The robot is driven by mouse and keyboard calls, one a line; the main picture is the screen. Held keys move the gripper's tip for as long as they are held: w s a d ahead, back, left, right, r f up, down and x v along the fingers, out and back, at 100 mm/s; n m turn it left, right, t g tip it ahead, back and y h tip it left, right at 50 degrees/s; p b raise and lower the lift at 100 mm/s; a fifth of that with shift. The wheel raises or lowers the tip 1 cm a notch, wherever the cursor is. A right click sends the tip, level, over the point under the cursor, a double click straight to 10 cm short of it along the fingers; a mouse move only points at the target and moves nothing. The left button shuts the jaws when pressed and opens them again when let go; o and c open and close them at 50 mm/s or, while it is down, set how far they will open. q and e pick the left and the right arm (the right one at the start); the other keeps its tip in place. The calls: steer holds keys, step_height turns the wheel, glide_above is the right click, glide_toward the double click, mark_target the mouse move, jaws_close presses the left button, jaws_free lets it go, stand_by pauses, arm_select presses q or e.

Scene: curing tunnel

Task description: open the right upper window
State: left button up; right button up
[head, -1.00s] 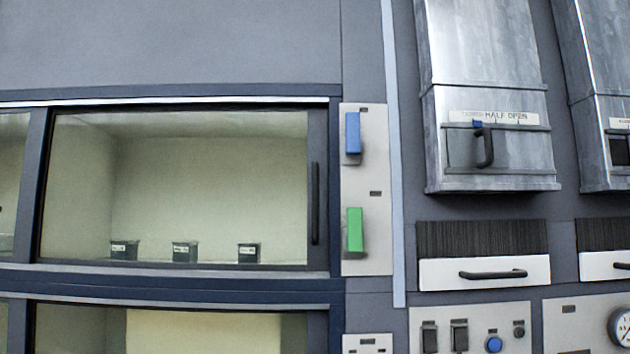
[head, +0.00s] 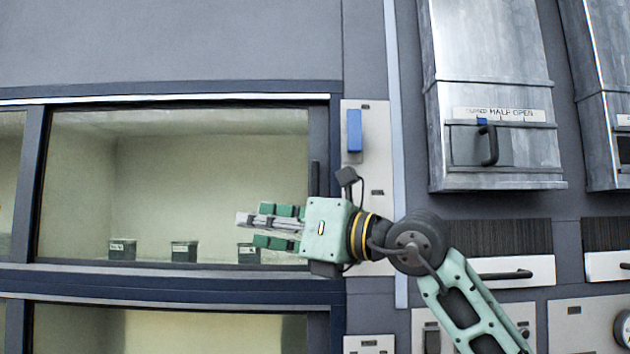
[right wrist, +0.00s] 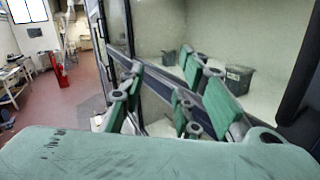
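The right upper window (head: 180,160) is a wide glass pane in a dark frame, and it looks closed. Its black vertical handle (head: 314,178) is at the pane's right edge. Only the handle's upper part shows; my right gripper hides the rest. My right gripper (head: 256,229) is in front of the window's lower right part, its fingers pointing left. The fingers are spread with a gap between them, empty, as the right wrist view (right wrist: 160,95) also shows. I cannot tell whether it touches the handle or glass. My left gripper is not in view.
Small dark labelled boxes (head: 184,251) stand inside behind the glass. A panel with a blue block (head: 354,131) is right of the window. A metal hood (head: 492,100) and a drawer handle (head: 505,275) are farther right. The right wrist view shows open red floor (right wrist: 85,90).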

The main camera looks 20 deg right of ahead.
mark_target(318, 180)
steer(key=s+d+r+m+t+h, duration=0.1)
steer(key=d+r+m+t+h, duration=0.1)
steer(key=d+r+h, duration=0.35)
steer(key=d+r+m+t+h, duration=0.1)
steer(key=d+r+t+h, duration=0.15)
steer(key=d, duration=0.55)
steer(key=shift+g, duration=0.45)
steer(key=p+x, duration=0.1)
steer(key=x, duration=0.1)
steer(key=p+x, duration=0.3)
steer(key=x, duration=0.2)
steer(key=shift+s+a+r, duration=0.1)
steer(key=shift+a+r, duration=0.05)
steer(key=shift+r, duration=0.1)
steer(key=shift+w+a+f+p, duration=0.15)
steer(key=shift+w+p, duration=0.2)
steer(key=shift+w, duration=0.15)
jaws_close()
